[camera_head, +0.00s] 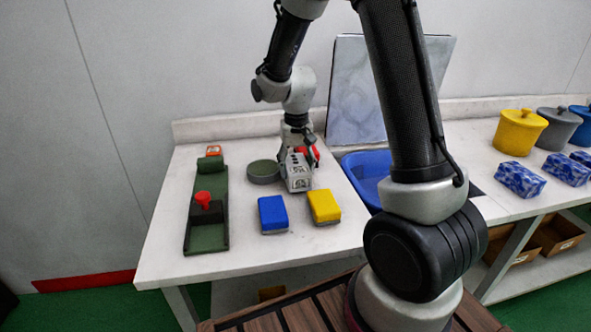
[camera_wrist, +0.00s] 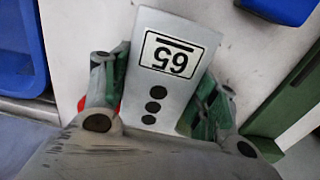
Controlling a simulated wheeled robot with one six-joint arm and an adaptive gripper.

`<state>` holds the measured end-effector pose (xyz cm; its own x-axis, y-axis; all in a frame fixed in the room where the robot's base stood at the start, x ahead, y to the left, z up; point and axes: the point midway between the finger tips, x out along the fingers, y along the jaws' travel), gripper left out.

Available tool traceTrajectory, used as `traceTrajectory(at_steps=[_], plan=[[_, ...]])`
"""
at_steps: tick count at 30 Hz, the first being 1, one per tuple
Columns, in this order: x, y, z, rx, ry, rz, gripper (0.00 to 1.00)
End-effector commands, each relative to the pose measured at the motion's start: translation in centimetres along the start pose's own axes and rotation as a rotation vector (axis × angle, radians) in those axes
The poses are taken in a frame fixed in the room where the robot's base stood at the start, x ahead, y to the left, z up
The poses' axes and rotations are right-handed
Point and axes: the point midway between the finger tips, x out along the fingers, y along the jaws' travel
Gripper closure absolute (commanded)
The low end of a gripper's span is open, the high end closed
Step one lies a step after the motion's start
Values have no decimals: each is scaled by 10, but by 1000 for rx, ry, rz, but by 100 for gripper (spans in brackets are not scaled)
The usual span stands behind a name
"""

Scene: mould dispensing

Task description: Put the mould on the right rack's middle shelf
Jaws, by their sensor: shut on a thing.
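The mould (camera_wrist: 172,62) seems to be a light grey block marked 65 with three black dots. In the wrist view it lies between the two fingers of my gripper (camera_wrist: 158,85), which is shut on it. In the head view the mould (camera_head: 299,177) hangs at or just above the white table, under my gripper (camera_head: 298,152). Whether it touches the table top cannot be told. No rack with a middle shelf can be made out in either view.
A blue block (camera_head: 272,214) and a yellow block (camera_head: 324,206) lie just in front. A round green-grey disc (camera_head: 264,171) and a long green fixture (camera_head: 222,215) are to the left. A blue tray (camera_head: 362,172) is right. Lidded pots (camera_head: 519,132) stand farther right.

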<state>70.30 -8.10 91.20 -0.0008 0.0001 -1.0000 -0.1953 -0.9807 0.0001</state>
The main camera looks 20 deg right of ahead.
Motion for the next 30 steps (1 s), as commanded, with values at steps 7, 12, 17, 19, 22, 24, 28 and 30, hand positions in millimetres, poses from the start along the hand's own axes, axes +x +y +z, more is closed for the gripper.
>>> traceTrajectory(at_steps=[7,12,17,19,22,24,28,30], plan=[[10,0,-1,0,3,-1,92],[12,0,-1,0,2,0,92],[13,0,0,0,0,0,21],[13,0,0,0,0,0,20],[13,0,0,0,0,0,20],[13,0,0,0,0,0,20],[11,0,0,0,1,0,20],[6,0,-1,0,3,-1,20]])
